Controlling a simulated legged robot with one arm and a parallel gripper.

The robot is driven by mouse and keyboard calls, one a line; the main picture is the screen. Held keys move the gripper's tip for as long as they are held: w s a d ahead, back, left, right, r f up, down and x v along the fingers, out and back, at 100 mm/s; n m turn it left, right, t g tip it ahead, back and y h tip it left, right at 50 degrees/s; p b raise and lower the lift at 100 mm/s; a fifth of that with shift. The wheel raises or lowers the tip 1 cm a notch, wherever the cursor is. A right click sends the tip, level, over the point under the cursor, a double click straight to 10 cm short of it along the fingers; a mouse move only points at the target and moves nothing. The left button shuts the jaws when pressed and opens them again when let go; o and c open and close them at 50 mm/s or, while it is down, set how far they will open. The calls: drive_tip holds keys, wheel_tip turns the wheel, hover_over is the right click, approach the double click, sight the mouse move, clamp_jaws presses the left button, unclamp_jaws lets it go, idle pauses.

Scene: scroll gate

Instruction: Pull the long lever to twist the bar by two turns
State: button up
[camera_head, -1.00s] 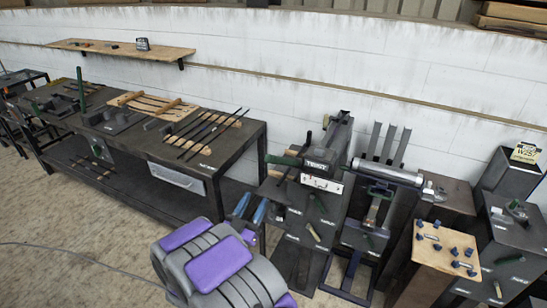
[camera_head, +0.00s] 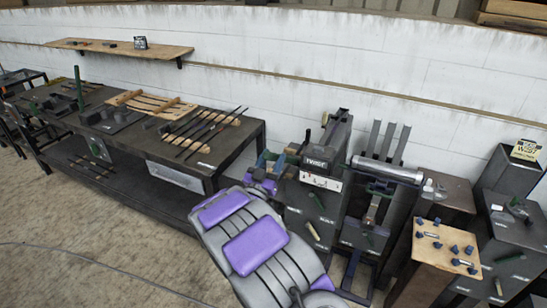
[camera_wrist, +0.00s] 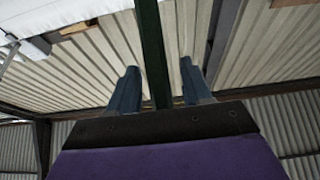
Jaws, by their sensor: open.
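The machine labelled TWIST (camera_head: 321,165) stands against the wall, right of the bench. My gripper (camera_head: 268,160) is at its left side, beside the green lever handle, which my gripper largely hides in the head view. In the wrist view my gripper's two blue fingers (camera_wrist: 158,72) are open. A long dark green lever (camera_wrist: 153,45) runs between them, with a gap on each side. The lever appears closer to the left finger. The bar being twisted cannot be made out.
A dark workbench (camera_head: 240,150) with rods and a wooden rack is on the left. A machine with a grey cylinder (camera_head: 388,171) stands close on the right, then a wood-topped stand (camera_head: 440,249) with blue knobs. The floor at the lower left is mostly clear.

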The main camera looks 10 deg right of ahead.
drive_tip(key=shift+w+d+r, duration=0.3)
drive_tip(key=shift+w+d, duration=0.1)
drive_tip(key=shift+w, duration=0.15)
clamp_jaws()
idle(0.4)
